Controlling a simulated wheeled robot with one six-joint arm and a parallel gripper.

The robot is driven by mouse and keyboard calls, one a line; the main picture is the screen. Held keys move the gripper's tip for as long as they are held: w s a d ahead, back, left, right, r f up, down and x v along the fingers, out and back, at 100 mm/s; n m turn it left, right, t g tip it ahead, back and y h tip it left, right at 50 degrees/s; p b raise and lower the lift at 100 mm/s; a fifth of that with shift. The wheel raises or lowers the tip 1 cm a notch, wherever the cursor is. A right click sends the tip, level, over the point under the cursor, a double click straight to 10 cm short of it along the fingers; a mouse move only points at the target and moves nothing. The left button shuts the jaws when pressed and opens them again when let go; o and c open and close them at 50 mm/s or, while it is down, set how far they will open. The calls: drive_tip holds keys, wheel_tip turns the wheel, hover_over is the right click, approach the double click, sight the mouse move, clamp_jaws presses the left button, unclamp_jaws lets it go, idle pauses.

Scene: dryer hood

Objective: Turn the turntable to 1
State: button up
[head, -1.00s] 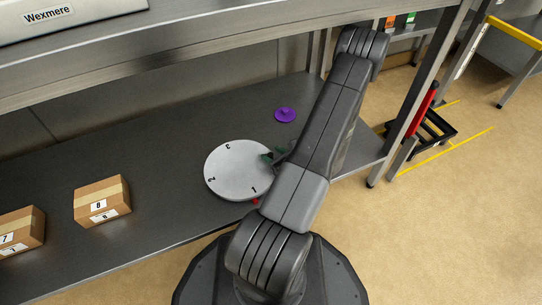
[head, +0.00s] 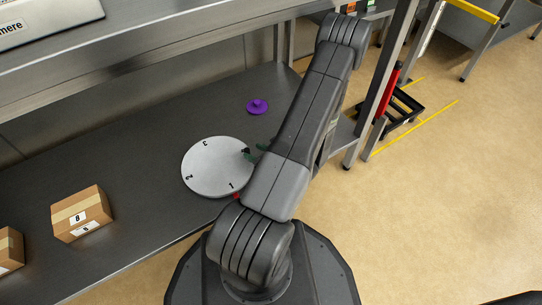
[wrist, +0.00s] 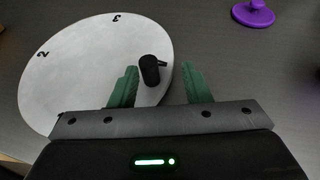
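The turntable (head: 212,170) is a pale grey disc on the dark shelf. Its marks 1, 2 and 3 show in the head view, with 1 at the front right, close to a small red marker (head: 236,196) at the rim. A black upright knob (wrist: 150,70) with a side stub stands near the disc's edge. My gripper (wrist: 159,66) is open, with green fingers either side of the knob. The knob is nearer the left finger; I cannot tell whether they touch. In the head view my gripper (head: 257,151) is at the disc's right edge, partly hidden by my arm.
A purple knobbed object (head: 257,106) lies on the shelf behind the disc; it also shows in the wrist view (wrist: 253,13). Cardboard boxes (head: 82,213) stand to the left. An upper shelf (head: 150,62) overhangs the back, and a post (head: 385,85) stands right.

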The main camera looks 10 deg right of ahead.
sight(247, 149)
drive_tip(key=p+v, duration=0.2)
drive_tip(key=v, duration=0.7)
drive_tip(key=shift+w+d+f, duration=0.1)
idle(0.3)
drive_tip(key=b+x, duration=0.3)
drive_tip(key=x, duration=0.9)
drive_tip(key=shift+a+b, duration=0.3)
drive_tip(key=shift+b, duration=0.05)
drive_tip(key=shift+w+a+f, duration=0.25)
drive_tip(key=shift+w+a, duration=0.1)
drive_tip(key=shift+w, duration=0.2)
drive_tip(key=shift+s, duration=0.1)
